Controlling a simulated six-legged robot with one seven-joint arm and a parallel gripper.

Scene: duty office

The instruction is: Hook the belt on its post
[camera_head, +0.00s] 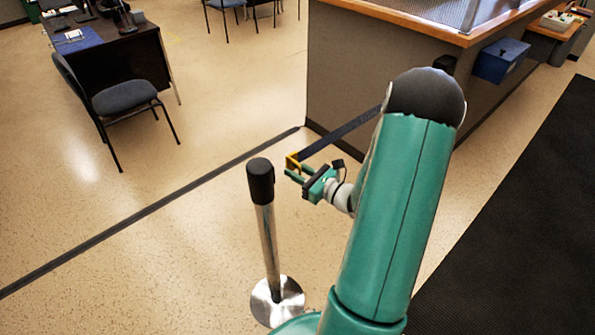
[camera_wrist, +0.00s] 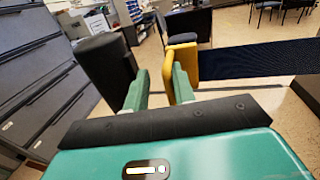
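The belt post (camera_head: 268,235) stands upright on a round metal base, with a black head (camera_head: 260,180) that also shows at the left of the wrist view (camera_wrist: 105,62). The dark belt (camera_head: 345,133) stretches from the counter to a yellow end clip (camera_head: 292,161). In the wrist view the clip (camera_wrist: 184,58) is at my right finger, with the belt (camera_wrist: 255,62) running off right. My gripper (camera_head: 299,173) is beside the post head, its fingers apart with a visible gap. The clip is apart from the post head; whether a finger touches the clip I cannot tell.
The wood-topped counter (camera_head: 345,65) holds the belt's wall unit (camera_head: 443,65) and a blue box (camera_head: 501,60). A chair (camera_head: 122,97) and desk (camera_head: 125,55) stand back left. A dark mat (camera_head: 520,215) lies right. Grey cabinets (camera_wrist: 38,75) show in the wrist view.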

